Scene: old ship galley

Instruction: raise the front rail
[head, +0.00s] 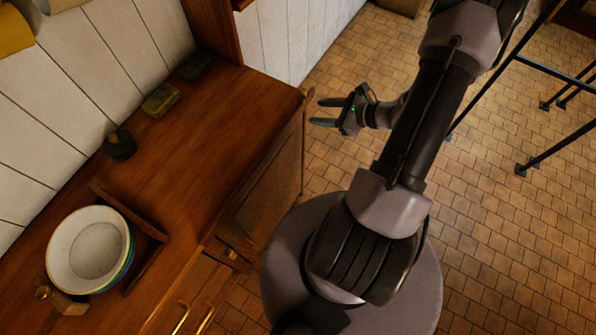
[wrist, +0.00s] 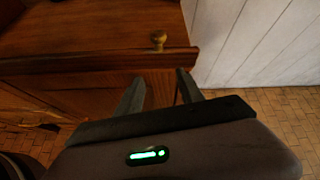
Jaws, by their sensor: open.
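A dark wooden rail (wrist: 95,62) runs along the counter's near edge in the wrist view and looks low, about level with the top. A small brass knob (wrist: 158,40) stands by it, near its right end. In the head view I take the counter's right-hand edge (head: 262,152) for this rail, but its details are hard to tell. My gripper (head: 315,112) is open and empty, just off the counter's far right corner. In the wrist view its fingers (wrist: 160,78) point at the counter front just below the rail, with no clear contact.
On the wooden counter (head: 205,135) are stacked bowls (head: 92,250) in a wooden holder, a dark round object (head: 119,145), a small box (head: 160,100) and a dark block (head: 195,67). A metal-legged frame (head: 548,150) stands at right. Tiled floor (head: 490,225) lies open between.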

